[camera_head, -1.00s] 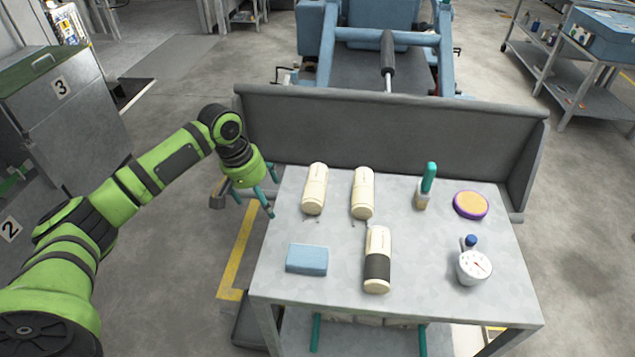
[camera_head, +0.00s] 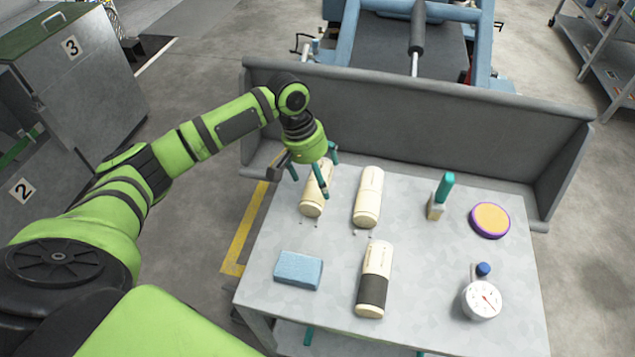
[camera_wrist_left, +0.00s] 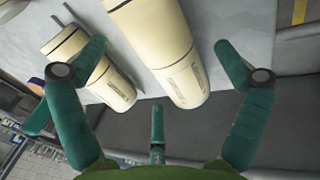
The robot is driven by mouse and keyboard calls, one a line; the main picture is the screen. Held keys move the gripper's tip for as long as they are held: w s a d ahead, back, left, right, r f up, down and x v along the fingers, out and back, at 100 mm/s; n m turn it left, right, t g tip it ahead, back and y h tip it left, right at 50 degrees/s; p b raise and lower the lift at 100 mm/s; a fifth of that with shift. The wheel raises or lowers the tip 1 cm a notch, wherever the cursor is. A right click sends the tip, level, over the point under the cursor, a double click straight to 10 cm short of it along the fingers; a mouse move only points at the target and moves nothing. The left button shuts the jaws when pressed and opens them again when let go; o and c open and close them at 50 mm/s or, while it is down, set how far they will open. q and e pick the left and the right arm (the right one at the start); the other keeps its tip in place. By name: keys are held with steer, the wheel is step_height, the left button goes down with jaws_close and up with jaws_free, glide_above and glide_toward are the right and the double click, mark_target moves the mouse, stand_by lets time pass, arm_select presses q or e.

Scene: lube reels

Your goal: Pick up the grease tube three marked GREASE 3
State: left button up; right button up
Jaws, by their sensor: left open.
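Three cream tubes lie on the grey metal table: the back left tube (camera_head: 314,204), the back middle tube (camera_head: 368,198) and the front tube (camera_head: 374,280) with a dark band. Their print is too small to read, so I cannot tell which is GREASE 3. My left gripper (camera_head: 312,182) is open over the back left tube and hides part of it. In the left wrist view, one tube (camera_wrist_left: 165,50) lies between the spread teal fingers of the gripper (camera_wrist_left: 160,52), with no grip on it. A second tube (camera_wrist_left: 112,88) lies beside it. My right gripper is not in view.
The table (camera_head: 420,245) also holds a blue sponge (camera_head: 298,270), a green-handled brush (camera_head: 441,196), a round purple-rimmed orange pad (camera_head: 490,220) and a dial gauge (camera_head: 482,300). A raised grey panel (camera_head: 420,125) stands along the table's back edge.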

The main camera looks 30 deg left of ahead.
arm_select(q)
steer(key=shift+x, duration=1)
steer(key=shift+w+a, duration=0.1)
steer(key=c, duration=1.3)
